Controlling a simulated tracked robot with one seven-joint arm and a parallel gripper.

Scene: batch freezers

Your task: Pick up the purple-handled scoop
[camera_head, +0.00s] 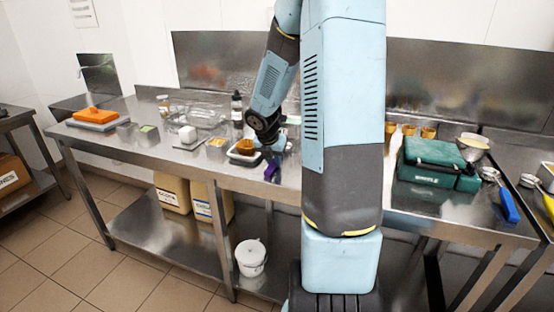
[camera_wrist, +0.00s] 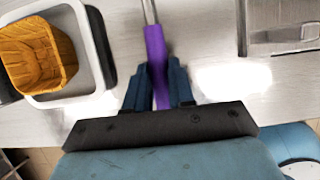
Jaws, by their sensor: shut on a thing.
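The purple-handled scoop (camera_wrist: 155,47) shows in the wrist view as a purple handle with a thin metal shaft running up out of the frame. Its bowl is out of that view. My gripper (camera_wrist: 158,88) is shut on the purple handle, one dark finger on each side. In the head view the purple handle (camera_head: 271,172) hangs below my gripper (camera_head: 272,150) by the front edge of the steel table (camera_head: 235,178). I cannot tell whether the scoop touches the table.
A pale tray with an orange basket (camera_wrist: 38,55) stands just left of my gripper. A dark bottle (camera_head: 237,110) stands behind it. Green cases (camera_head: 432,160) and a blue-handled scoop (camera_head: 509,206) lie to the right. A white bucket (camera_head: 251,258) stands on the lower shelf.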

